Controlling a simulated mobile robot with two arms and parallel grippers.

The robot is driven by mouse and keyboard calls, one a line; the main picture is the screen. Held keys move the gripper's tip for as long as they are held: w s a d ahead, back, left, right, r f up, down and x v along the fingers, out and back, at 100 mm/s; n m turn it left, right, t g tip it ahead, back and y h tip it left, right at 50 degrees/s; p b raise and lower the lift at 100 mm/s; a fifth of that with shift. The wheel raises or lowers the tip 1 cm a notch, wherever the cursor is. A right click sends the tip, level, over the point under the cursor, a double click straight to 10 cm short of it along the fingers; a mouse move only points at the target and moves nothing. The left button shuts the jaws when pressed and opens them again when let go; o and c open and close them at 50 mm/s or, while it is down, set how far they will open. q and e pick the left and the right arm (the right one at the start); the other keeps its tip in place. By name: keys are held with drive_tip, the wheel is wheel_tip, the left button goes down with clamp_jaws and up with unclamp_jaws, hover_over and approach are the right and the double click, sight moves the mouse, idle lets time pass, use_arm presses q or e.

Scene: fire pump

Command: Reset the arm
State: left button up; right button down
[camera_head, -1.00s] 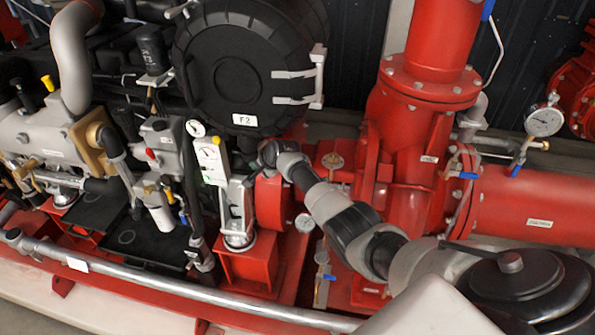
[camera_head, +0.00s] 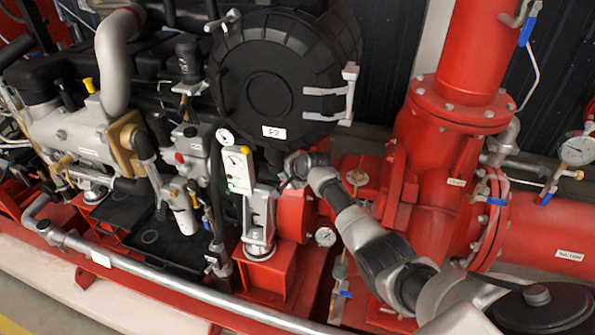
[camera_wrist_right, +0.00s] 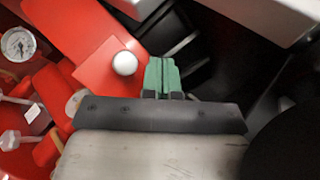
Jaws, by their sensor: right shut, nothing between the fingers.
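My right arm comes in from the lower right in the head view and reaches up and left across the red pump. I cannot tell whether the fingers touch anything. My left gripper is not in view.
The round black housing labelled F.2 (camera_head: 274,80) is above the gripper. The red pump casing (camera_head: 435,185) stands to the right. A silver pipe (camera_head: 180,283) runs along the front. A round gauge (camera_wrist_right: 18,44) shows in the wrist view. Room around the gripper is tight.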

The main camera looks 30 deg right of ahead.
drive_tip(key=shift+v, duration=2.35)
drive_tip(key=s+a+f+n+g+h, duration=0.1)
drive_tip(key=s+f+n+g, duration=0.15)
drive_tip(key=s+f, duration=0.7)
drive_tip(key=s+a+f+n+g, duration=0.1)
drive_tip(key=s+a+f+n, duration=0.15)
drive_tip(key=s+f, duration=0.75)
drive_tip(key=s+f+n+g+h, duration=0.1)
drive_tip(key=s+f+n, duration=0.3)
drive_tip(key=f, duration=1.1)
drive_tip(key=s+a+f+n+g, duration=0.1)
drive_tip(key=s+f, duration=0.3)
drive_tip(key=s, duration=0.8)
drive_tip(key=s+a+f+n+g+b, duration=0.1)
drive_tip(key=s+a+f+n, duration=0.2)
drive_tip(key=s, duration=0.9)
drive_tip(key=s+a+f+n+g, duration=0.2)
drive_tip(key=s+f, duration=0.4)
drive_tip(key=s, duration=0.6)
drive_tip(key=shift+a+n, duration=0.25)
drive_tip(key=shift+n, duration=0.55)
drive_tip(key=shift+s, duration=0.1)
